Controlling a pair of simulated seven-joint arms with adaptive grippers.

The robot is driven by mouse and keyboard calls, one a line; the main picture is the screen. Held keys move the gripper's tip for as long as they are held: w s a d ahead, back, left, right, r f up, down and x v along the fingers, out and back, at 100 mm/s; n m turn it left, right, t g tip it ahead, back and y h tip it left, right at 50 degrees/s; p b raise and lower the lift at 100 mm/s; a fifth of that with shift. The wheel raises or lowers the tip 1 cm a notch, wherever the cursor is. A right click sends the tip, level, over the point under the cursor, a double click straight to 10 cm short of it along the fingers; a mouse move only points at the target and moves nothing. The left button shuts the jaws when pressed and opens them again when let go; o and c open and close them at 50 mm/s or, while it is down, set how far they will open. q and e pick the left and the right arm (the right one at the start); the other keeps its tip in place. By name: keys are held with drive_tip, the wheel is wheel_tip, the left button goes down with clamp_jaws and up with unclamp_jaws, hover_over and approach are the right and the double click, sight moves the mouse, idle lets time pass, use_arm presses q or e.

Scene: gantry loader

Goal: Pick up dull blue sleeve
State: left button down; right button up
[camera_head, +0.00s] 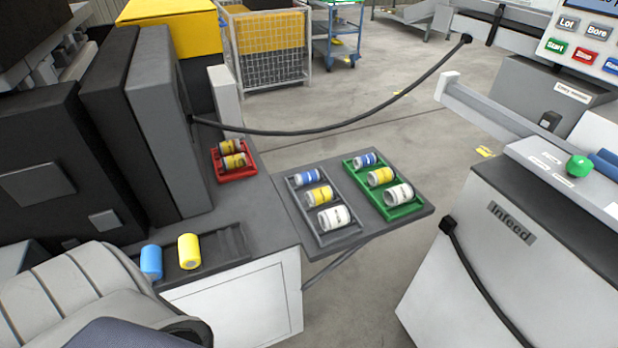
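A blue-and-silver sleeve (307,177) lies at the far end of the grey tray (344,236). Another blue-and-silver sleeve (365,159) lies at the far end of the green tray (407,210). I cannot tell which blue piece counts as the dull one. Neither of my grippers is in view.
Each tray also holds a yellow and a white sleeve. A red tray (236,175) with dark-and-yellow sleeves lies farther back. A dark machine (165,120) stands left. The Infeed cabinet (510,260) with a green knob (578,166) stands right, across open floor. A black cable hangs between.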

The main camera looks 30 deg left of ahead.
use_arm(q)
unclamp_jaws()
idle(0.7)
